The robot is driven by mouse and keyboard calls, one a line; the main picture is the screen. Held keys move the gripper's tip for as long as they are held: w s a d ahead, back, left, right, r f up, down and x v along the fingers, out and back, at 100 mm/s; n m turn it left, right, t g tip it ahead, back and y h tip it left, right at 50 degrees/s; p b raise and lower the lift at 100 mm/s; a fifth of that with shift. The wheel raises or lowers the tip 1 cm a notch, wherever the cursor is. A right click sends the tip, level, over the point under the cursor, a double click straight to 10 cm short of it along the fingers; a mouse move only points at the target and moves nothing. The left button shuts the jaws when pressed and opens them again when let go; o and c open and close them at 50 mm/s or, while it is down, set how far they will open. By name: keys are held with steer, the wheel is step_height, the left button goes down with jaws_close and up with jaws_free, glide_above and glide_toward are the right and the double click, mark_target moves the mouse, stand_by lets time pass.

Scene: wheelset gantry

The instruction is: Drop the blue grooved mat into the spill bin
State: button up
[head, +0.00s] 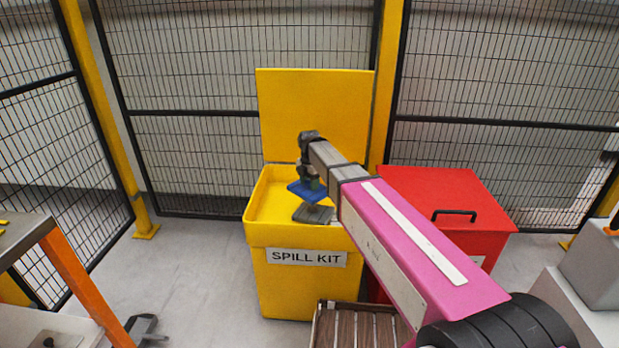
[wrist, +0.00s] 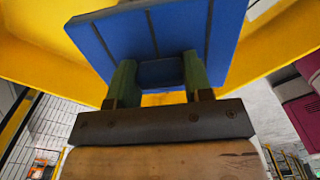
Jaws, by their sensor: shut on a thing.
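The blue grooved mat (head: 307,190) is held by my gripper (head: 311,180) above the open mouth of the yellow spill bin (head: 290,285), which is labelled SPILL KIT. In the wrist view the blue mat (wrist: 155,40) fills the upper middle, with dark grooves on its face. The two greenish fingers of my gripper (wrist: 158,80) are shut on it. The yellow of the bin (wrist: 40,45) shows behind the mat in that view. A grey flat piece (head: 313,214) shows in the bin's opening below the mat. The bin's lid (head: 315,110) stands raised at the back.
A red lidded box (head: 440,200) stands right of the bin. A slatted brown crate (head: 355,325) is on the floor in front. A bench with an orange leg (head: 80,280) is at left. Mesh fencing (head: 190,70) closes off the back.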

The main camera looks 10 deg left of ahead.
steer(key=shift+f, duration=1.05)
steer(key=o, duration=1)
steer(key=shift+r, duration=0.1)
step_height(320, 180, up, 11)
steer(key=shift+f, duration=0.15)
